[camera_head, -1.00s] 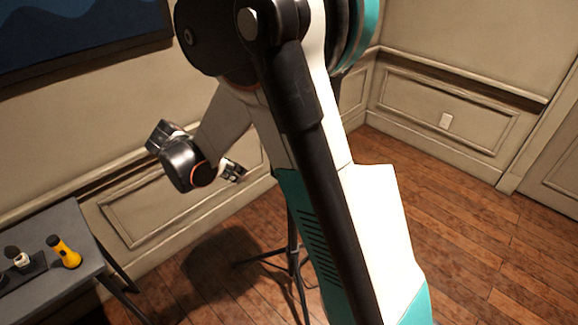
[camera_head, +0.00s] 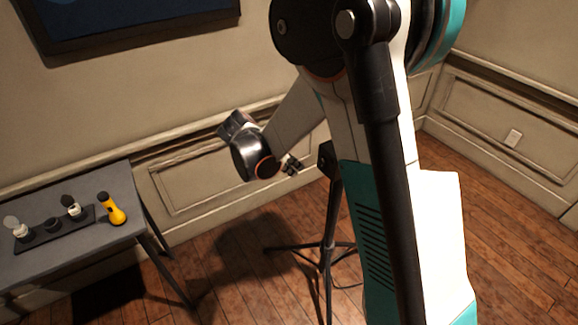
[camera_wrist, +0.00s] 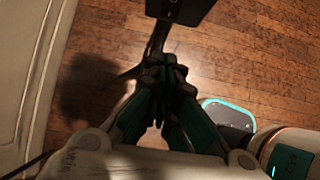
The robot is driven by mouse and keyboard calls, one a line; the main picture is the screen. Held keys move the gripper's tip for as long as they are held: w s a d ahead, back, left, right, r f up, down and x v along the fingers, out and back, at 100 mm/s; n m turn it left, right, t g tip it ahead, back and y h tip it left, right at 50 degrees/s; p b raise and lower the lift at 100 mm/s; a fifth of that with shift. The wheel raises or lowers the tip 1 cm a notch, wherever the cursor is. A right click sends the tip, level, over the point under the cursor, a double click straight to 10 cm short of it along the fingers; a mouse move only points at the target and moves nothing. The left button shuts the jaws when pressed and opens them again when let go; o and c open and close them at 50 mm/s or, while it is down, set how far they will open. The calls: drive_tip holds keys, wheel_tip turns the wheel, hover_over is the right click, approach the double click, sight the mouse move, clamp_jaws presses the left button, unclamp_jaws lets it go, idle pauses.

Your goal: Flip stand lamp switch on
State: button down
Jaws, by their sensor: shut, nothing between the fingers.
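The stand lamp shows in the head view as a black tripod stand (camera_head: 331,225) on the wooden floor, with a dark block at its upper visible part. Its top is hidden behind my arm. My gripper (camera_head: 292,165) is just left of that block, with the fingers shut and empty. In the wrist view a black box-like part (camera_wrist: 181,10), apparently of the lamp, is at the top edge, just beyond my closed fingertips (camera_wrist: 166,72). A small light mark shows on it; I cannot tell if this is the switch. Whether the fingers touch the box is unclear.
A grey table (camera_head: 140,228) at left holds a yellow flashlight (camera_head: 112,209) and a dark tray (camera_head: 45,238) with small items. A panelled wall stands behind my gripper. Tripod legs spread over the floor, with a cable near them. Open floor lies to the right.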

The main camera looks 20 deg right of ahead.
sight(323, 163)
drive_tip(key=w+d+f+b, duration=0.1)
drive_tip(key=d+f+b, duration=0.1)
drive_tip(key=d+f, duration=0.2)
drive_tip(key=shift+d, duration=1.3)
drive_tip(key=shift+w, duration=0.15)
drive_tip(key=shift+d+f+b, duration=0.2)
drive_tip(key=shift+d+b, duration=0.1)
drive_tip(key=shift+b, duration=0.1)
drive_tip(key=shift+r, duration=0.15)
